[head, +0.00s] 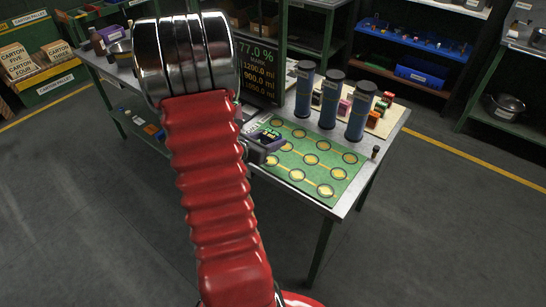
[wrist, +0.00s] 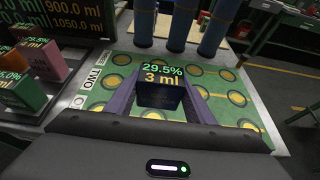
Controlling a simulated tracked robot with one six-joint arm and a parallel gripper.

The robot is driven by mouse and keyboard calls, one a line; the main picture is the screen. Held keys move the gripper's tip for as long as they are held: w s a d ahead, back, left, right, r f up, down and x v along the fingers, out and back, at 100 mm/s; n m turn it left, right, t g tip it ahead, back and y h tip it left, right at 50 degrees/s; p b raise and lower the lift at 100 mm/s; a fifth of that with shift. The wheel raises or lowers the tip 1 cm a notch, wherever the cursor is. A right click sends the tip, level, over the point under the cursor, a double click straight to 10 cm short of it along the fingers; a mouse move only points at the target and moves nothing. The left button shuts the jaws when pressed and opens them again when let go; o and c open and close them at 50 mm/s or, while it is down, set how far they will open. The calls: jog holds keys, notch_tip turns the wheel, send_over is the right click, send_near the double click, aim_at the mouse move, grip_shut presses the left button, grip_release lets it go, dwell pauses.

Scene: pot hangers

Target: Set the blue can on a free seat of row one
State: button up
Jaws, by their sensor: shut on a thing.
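My gripper (wrist: 157,100) is shut on a small dark blue can (wrist: 160,99), which sits between its two fingers with a readout of 29.5% and 3 ml above it. It is over the green mat (wrist: 208,63); I cannot tell whether the can touches the mat. In the head view my gripper (head: 264,146) is at the mat's left edge, partly behind my red arm. The mat (head: 336,159) bears rows of round yellow seats joined by lines. The seats I can see are bare. In the wrist view, "TWO" is printed at the mat's left side.
Three tall blue cylinders (head: 330,99) stand behind the mat. A dark readout panel (head: 259,72) stands at the back left. A pink block (wrist: 48,62) and a green one (wrist: 21,91) stand left of the mat. A small dark peg (head: 375,152) stands near the table's right edge.

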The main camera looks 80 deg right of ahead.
aim_at(271, 161)
jog(key=shift+f, duration=1.4)
jog(key=shift+f, duration=0.1)
jog(key=shift+f, duration=1.95)
jog(key=shift+f, duration=0.1)
jog(key=o, duration=1.2)
jog(key=v, duration=1.2)
